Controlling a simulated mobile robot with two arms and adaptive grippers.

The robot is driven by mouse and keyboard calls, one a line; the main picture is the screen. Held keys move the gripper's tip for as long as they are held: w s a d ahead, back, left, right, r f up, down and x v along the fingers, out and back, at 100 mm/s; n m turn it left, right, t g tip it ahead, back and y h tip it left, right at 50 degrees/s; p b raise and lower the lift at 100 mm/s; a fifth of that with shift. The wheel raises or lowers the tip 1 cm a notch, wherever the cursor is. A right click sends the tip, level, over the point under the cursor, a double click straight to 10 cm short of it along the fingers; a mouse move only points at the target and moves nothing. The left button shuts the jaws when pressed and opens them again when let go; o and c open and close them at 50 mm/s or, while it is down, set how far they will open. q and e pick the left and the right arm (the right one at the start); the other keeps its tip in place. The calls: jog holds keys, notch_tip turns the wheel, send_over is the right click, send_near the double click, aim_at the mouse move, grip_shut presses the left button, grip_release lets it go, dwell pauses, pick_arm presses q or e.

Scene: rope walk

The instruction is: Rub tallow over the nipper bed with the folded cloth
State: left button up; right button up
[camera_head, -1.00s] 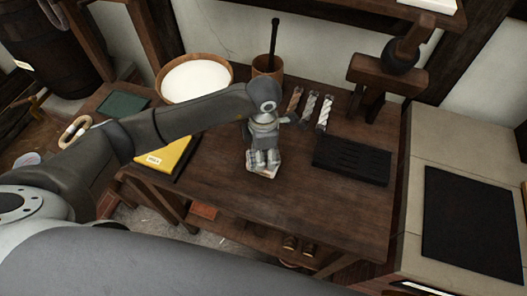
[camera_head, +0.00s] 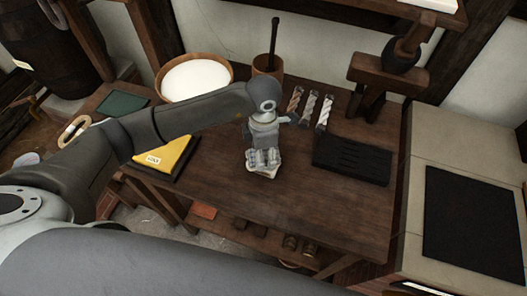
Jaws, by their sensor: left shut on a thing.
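My left gripper (camera_head: 264,157) points down over the middle of the dark wooden bench (camera_head: 285,205). It is shut on a small pale folded cloth (camera_head: 263,173), whose edges show below the fingers, at or just above the bench top. A wide wooden tub (camera_head: 195,77) filled with something smooth and white, which may be the tallow, stands at the back left. A wooden stand (camera_head: 380,82) with a dark rounded piece on it is at the back right; I cannot tell whether it is the nipper bed. My right gripper is not in view.
A wooden cup with a dark handle (camera_head: 268,66) stands at the back. Three short rope samples (camera_head: 310,108) and a black slotted tray (camera_head: 352,161) lie right of the gripper. The front bench top is clear.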

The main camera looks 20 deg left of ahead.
pick_arm(q)
jog(key=shift+s+f, duration=0.1)
dwell(0.5)
jog(key=shift+r+p, duration=1.85)
jog(key=shift+r, duration=1.75)
jog(key=m, duration=0.2)
jog(key=a+r+m+b, duration=0.1)
jog(key=m, duration=0.1)
jog(key=shift+s, duration=0.25)
jog(key=m, duration=0.1)
jog(key=s+r+m+b, duration=0.1)
jog(key=m, duration=0.1)
jog(key=shift+a, duration=0.4)
jog(key=s+a+r+m+b, duration=0.3)
jog(key=s+m, duration=0.3)
jog(key=m, duration=1)
jog(key=shift+s+a+r+m, duration=0.2)
jog(key=shift+a+r+m, duration=0.1)
jog(key=shift+a, duration=0.15)
